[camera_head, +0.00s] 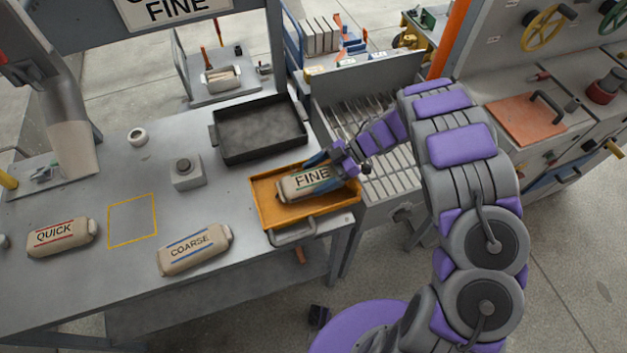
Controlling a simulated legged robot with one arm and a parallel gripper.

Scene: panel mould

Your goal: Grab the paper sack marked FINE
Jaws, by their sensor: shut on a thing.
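The paper sack marked FINE (304,186) is a small tan sack with dark lettering. It lies in the orange tray (264,211) at the right end of the grey bench. My gripper (322,172) reaches in from the right and is shut on the FINE sack, with its fingers along the sack's sides. The sack is in or just over the tray; I cannot tell whether it touches the tray floor. The sack's right end is partly hidden by my gripper.
Sacks marked COARSE (194,250) and QUICK (60,238) lie on the bench, near a yellow outlined square (132,220). A black tray (260,132) sits behind the orange one. A grey button box (187,173) stands left of it. A slatted rack (372,185) lies right of the bench.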

